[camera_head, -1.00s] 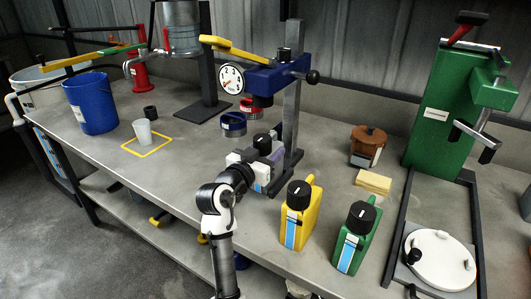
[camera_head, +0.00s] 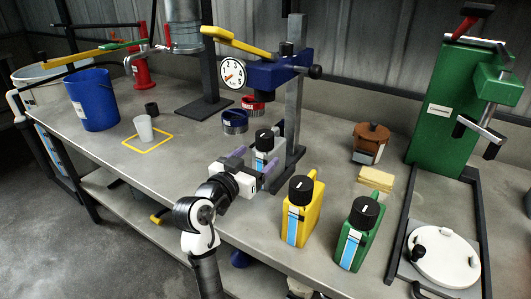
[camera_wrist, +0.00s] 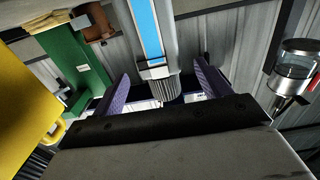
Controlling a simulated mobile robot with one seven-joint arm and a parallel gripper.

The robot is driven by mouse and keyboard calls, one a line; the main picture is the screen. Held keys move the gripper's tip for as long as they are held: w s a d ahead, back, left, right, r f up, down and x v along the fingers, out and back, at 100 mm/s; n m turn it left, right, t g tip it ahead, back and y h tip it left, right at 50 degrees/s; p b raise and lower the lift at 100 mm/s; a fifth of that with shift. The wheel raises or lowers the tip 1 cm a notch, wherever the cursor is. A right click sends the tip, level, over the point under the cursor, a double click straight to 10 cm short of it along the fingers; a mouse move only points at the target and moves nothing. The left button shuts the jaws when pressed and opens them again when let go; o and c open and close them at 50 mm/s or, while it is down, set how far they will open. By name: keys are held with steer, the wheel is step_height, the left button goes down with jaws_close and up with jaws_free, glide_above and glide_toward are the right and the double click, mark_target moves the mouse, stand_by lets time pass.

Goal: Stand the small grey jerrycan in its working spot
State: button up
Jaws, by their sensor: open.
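The small grey jerrycan (camera_head: 265,155), with a black cap and a blue-striped label, stands upright on the bench close to the foot of the disperser column. In the wrist view the jerrycan (camera_wrist: 150,35) appears inverted, with its ribbed cap between the purple fingers. My gripper (camera_head: 256,164) is open, with its fingers spread in front of the jerrycan; the wrist view shows the gripper (camera_wrist: 160,80) with gaps on both sides of the cap. I see no grip on it. The jerrycan's lower part is partly hidden by my gripper.
A yellow jerrycan (camera_head: 299,215) and a green jerrycan (camera_head: 355,240) stand to the right, near the front edge. A yellow outline (camera_head: 129,147) with a pale cup (camera_head: 144,128) lies to the left. The blue clamp (camera_head: 272,72) and gauge overhang the jerrycan.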

steer(key=v, duration=0.7)
steer(key=shift+b, duration=0.45)
